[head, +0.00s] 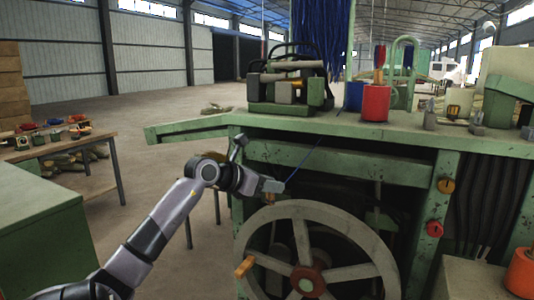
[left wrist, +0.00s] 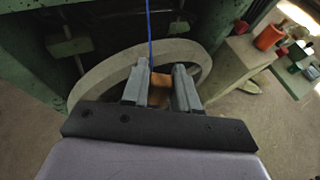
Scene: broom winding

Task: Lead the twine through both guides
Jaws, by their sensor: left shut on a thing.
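The blue twine (head: 313,152) runs from my left gripper (head: 280,186) up and right to the edge of the green bench. In the left wrist view the twine (left wrist: 148,30) comes down from the top edge to the fingertips of my left gripper (left wrist: 162,82). I cannot clearly make out the two guides. My right gripper is not in view.
The green bench (head: 190,131) holds a red pot (head: 376,103), a clamp-like device (head: 285,90) and small tools. Blue strands (head: 322,30) hang above. The wheel has an orange handle (head: 243,267).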

